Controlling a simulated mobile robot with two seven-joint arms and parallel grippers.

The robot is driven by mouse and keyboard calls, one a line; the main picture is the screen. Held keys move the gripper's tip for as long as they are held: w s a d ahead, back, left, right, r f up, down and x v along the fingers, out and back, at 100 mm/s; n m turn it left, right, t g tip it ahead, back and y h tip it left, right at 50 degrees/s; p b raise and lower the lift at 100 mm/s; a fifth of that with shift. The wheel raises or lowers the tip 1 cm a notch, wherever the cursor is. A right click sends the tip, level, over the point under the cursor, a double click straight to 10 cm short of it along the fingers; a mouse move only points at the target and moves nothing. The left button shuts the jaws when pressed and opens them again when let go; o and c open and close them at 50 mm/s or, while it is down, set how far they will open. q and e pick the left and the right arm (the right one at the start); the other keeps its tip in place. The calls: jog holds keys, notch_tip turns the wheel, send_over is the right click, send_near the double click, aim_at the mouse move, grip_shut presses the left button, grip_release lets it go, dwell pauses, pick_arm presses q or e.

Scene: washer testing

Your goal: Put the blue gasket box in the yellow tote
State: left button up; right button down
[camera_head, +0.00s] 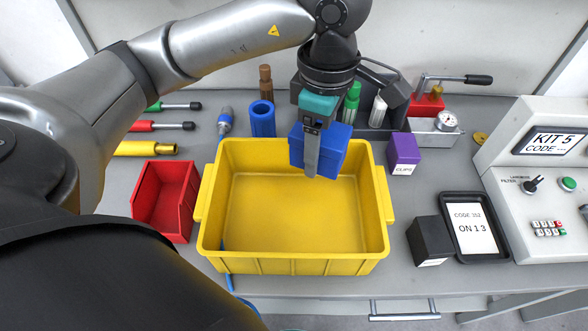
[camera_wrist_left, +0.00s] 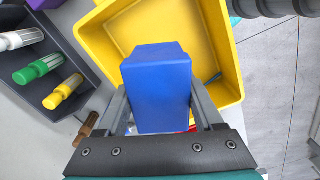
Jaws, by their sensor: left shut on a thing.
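The blue gasket box (camera_head: 332,152) is held by my left gripper (camera_head: 312,165) above the back right part of the yellow tote. The left gripper is shut on the box, and the left wrist view also shows the blue box (camera_wrist_left: 158,88) between its two fingers. The yellow tote (camera_head: 290,266) stands on the bench, open at the top. Its visible floor is mostly bare. The tote also shows behind the box in the left wrist view (camera_wrist_left: 217,50). My right gripper is not in view.
A red bin (camera_head: 166,203) stands left of the tote. A purple box (camera_head: 403,151) and a black box (camera_head: 430,240) stand to its right. A blue cylinder (camera_head: 262,118) and a dark tray (camera_head: 385,122) with coloured cylinders are behind. A control panel (camera_head: 545,185) stands at right.

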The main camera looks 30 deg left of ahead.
aim_at(308, 218)
pick_arm(q)
jog(key=n, duration=0.6)
jog(key=shift+s+r, duration=0.15)
jog(key=shift+r, duration=0.05)
jog(key=n, duration=0.5)
jog(key=shift+s+a+r+n+p, duration=0.1)
jog(key=shift+s+r+n+p, duration=0.1)
jog(key=shift+n+p, duration=0.1)
jog(key=n, duration=0.5)
jog(key=shift+r+n, duration=0.15)
jog(key=shift+n, duration=0.15)
jog(key=n, duration=0.4)
jog(key=shift+s+r+n, duration=0.1)
jog(key=shift+s+n, duration=0.05)
jog(key=shift+n, duration=0.55)
notch_tip(308, 218, down, 20)
jog(key=b, duration=0.4)
jog(key=shift+a+b, duration=0.1)
jog(key=shift+b, duration=0.25)
jog(key=o, duration=1.5)
